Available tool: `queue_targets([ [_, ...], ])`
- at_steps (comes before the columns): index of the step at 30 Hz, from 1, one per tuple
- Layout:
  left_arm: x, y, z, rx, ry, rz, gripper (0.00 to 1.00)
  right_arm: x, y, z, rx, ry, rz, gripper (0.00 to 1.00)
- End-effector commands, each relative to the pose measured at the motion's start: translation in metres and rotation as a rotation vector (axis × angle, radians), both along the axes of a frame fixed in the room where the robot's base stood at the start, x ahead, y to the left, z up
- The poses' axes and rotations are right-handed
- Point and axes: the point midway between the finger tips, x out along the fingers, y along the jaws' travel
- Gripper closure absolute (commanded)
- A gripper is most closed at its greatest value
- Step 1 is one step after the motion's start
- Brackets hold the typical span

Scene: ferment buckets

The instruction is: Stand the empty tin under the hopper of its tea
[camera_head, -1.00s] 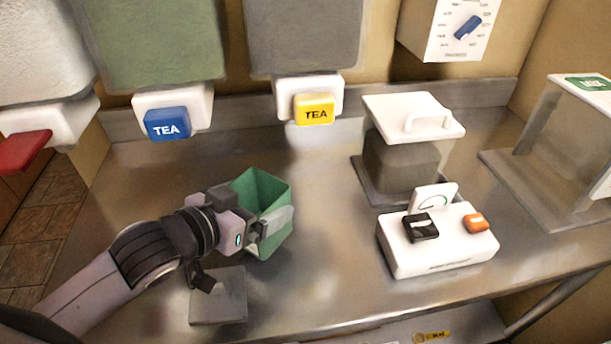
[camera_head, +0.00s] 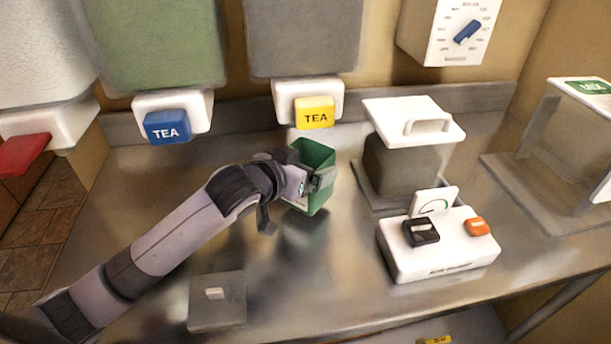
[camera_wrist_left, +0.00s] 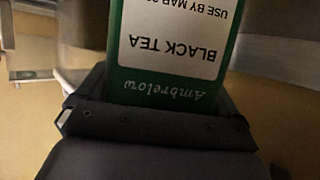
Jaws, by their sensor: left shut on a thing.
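A green, open-topped tin (camera_head: 316,156) stands out near the middle of the head view, just below the yellow TEA outlet (camera_head: 314,112) of the grey hopper (camera_head: 304,38). My left gripper (camera_head: 318,182) is shut on the tin from its front side. In the left wrist view the tin (camera_wrist_left: 170,50) has a white label reading BLACK TEA, upside down. A green hopper (camera_head: 155,45) with a blue TEA outlet (camera_head: 168,126) hangs to the left. I cannot tell whether the tin touches the counter. My right gripper does not show.
A flat grey square lid (camera_head: 217,301) with a small knob lies at the front left of the steel counter (camera_head: 350,285). A white-lidded container (camera_head: 400,165) and a white box with switches (camera_head: 440,254) stand to the right. A red outlet (camera_head: 24,154) is far left.

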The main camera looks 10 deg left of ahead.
Motion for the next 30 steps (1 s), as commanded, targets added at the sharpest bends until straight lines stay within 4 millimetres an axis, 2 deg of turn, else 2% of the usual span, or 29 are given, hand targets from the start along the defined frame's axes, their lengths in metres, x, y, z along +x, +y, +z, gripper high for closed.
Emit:
queue_targets([
  [1,-0.001,0.0,-0.013,0.002,0.002,0.0,0.44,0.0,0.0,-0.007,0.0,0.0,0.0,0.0],
  [7,0.0,0.0,-0.027,-0.001,-0.002,0.0,0.44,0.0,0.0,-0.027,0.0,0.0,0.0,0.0],
  [20,-0.001,0.0,-0.029,0.0,0.0,0.0,0.44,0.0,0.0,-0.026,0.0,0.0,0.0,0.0],
  [21,-0.001,0.001,-0.029,0.001,0.001,0.001,0.0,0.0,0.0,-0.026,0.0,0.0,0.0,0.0],
  [30,0.0,0.001,-0.024,0.001,0.0,0.001,0.0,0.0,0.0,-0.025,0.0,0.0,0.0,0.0],
])
